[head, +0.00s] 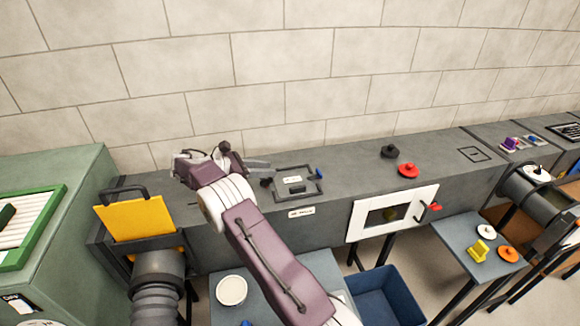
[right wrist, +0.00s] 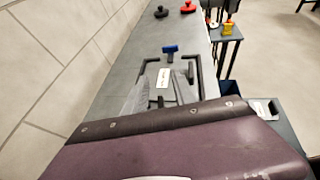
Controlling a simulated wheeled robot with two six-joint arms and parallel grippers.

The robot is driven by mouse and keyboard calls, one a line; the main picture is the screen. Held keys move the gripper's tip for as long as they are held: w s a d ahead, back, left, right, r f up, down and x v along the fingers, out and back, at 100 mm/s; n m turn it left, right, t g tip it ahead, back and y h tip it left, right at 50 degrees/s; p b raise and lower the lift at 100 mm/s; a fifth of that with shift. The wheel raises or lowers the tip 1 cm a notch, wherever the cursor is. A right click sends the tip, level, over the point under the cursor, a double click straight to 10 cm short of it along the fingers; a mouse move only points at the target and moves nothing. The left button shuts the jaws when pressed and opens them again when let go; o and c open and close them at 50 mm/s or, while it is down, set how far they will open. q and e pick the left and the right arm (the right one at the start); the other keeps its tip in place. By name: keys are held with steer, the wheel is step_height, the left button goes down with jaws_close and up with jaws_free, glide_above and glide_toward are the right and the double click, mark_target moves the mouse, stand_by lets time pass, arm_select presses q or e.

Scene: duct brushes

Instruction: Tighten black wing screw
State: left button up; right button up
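A hatch plate (head: 292,187) with a dark frame and a white label lies on top of the grey duct. The black wing screw (head: 266,182) is at its left edge, and it also shows in the right wrist view (right wrist: 190,73). A blue wing screw (head: 319,174) is at the plate's right edge. My right gripper (head: 262,165) is just behind and above the black wing screw. In the right wrist view its two grey fingers (right wrist: 160,88) are apart, with the label seen between them. The black screw is close beyond the right finger; I cannot tell whether they touch. My left gripper is not in view.
A black knob (head: 389,152) and a red knob (head: 408,170) stand farther right on the duct. The brick wall (head: 330,60) rises close behind. A yellow plate (head: 135,218) stands at the left end. A blue bin (head: 385,297) is below.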

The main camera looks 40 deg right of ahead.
steer(key=s+d+r, duration=0.1)
steer(key=s+r, duration=0.2)
steer(key=s, duration=0.2)
steer(key=s+d+r+b, duration=0.1)
steer(key=s+d+r, duration=0.1)
steer(key=s+r, duration=0.1)
steer(key=shift+s+d+b, duration=0.3)
steer(key=shift+s, duration=0.6)
